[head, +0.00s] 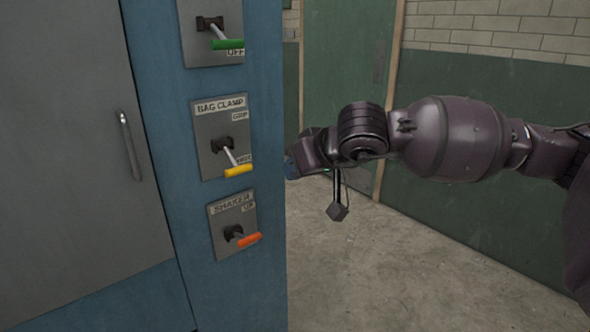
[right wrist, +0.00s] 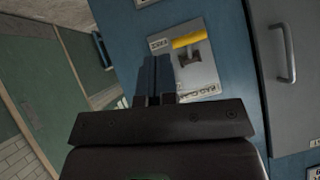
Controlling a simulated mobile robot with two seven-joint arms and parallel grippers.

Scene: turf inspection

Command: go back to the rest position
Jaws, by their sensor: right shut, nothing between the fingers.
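My right arm comes in from the right in the head view, stretched level. Its gripper end (head: 291,167) is beside the right edge of the blue cabinet, and the fingers are mostly hidden there. In the right wrist view the right gripper (right wrist: 155,65) is shut and empty, with its two fingers together. The fingers appear beside the bag clamp plate (right wrist: 200,77) with its yellow-handled lever (right wrist: 189,40); I cannot tell how far apart they are. My left gripper is not in view.
The blue cabinet (head: 262,285) carries a green-handled lever (head: 228,44), the yellow one (head: 238,170) and an orange one (head: 249,239). A grey door (head: 60,150) with a handle is at left. Concrete floor (head: 380,270) lies clear below my arm; a green wall (head: 490,220) stands behind.

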